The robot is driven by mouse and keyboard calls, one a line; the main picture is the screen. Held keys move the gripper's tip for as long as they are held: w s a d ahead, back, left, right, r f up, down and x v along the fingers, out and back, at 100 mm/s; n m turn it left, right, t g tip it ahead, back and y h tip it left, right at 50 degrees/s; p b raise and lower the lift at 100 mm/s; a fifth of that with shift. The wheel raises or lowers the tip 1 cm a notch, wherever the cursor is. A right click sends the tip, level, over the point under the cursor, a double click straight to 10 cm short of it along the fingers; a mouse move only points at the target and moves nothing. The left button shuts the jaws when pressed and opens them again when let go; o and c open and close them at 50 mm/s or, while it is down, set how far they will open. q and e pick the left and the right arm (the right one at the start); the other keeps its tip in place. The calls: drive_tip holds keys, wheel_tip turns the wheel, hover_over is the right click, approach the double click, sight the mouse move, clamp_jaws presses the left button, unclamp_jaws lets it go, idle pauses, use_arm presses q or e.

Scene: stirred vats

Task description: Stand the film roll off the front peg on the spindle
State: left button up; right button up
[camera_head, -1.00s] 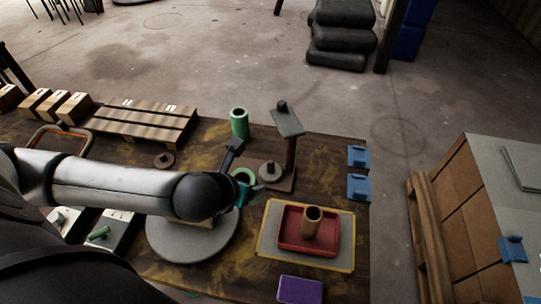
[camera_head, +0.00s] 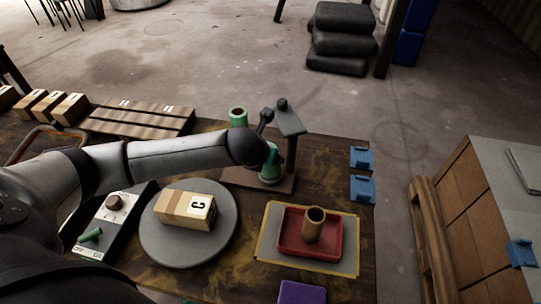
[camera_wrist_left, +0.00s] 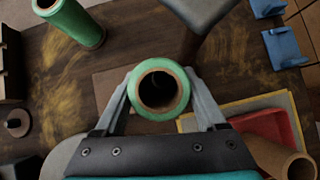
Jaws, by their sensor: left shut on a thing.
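My left gripper (camera_wrist_left: 158,98) is shut on a green film roll (camera_wrist_left: 143,112), one finger on each side. The roll stands upright, and I look down into its dark bore. In the head view the held roll (camera_head: 271,168) is over the grey round spindle base on a wooden board (camera_head: 284,186), below a grey-topped post (camera_head: 289,122). The spindle is mostly hidden behind roll and arm; I cannot tell whether the roll rests on it. A dark peg on a round base (camera_wrist_left: 17,122) stands empty at the left of the wrist view. My right gripper is not in view.
A second green roll (camera_head: 238,117) stands behind. A brown roll (camera_head: 313,226) stands in a red tray (camera_head: 292,246) at right. A carton (camera_head: 186,208) lies on a grey turntable (camera_head: 160,247). Blue brackets (camera_head: 361,188) line the right edge. The post is close beside the gripper.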

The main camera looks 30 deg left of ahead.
use_arm(q)
drive_tip(key=w+g, duration=0.2)
drive_tip(key=g, duration=0.1)
drive_tip(key=shift+w+r, duration=0.2)
drive_tip(key=shift+r, duration=0.2)
drive_tip(key=shift+s+a+f+b, duration=0.1)
drive_tip(key=shift+f+b, duration=0.25)
drive_tip(key=shift+f, duration=0.5)
drive_tip(key=shift+f, duration=0.1)
drive_tip(key=o, duration=1.6)
drive_tip(key=shift+c, duration=0.2)
drive_tip(key=shift+s+r, duration=0.2)
drive_tip(key=shift+r, duration=0.4)
drive_tip(key=p+v, duration=0.3)
drive_tip(key=v, duration=0.8)
drive_tip(key=shift+a+p, duration=0.15)
drive_tip(key=shift+p, duration=0.2)
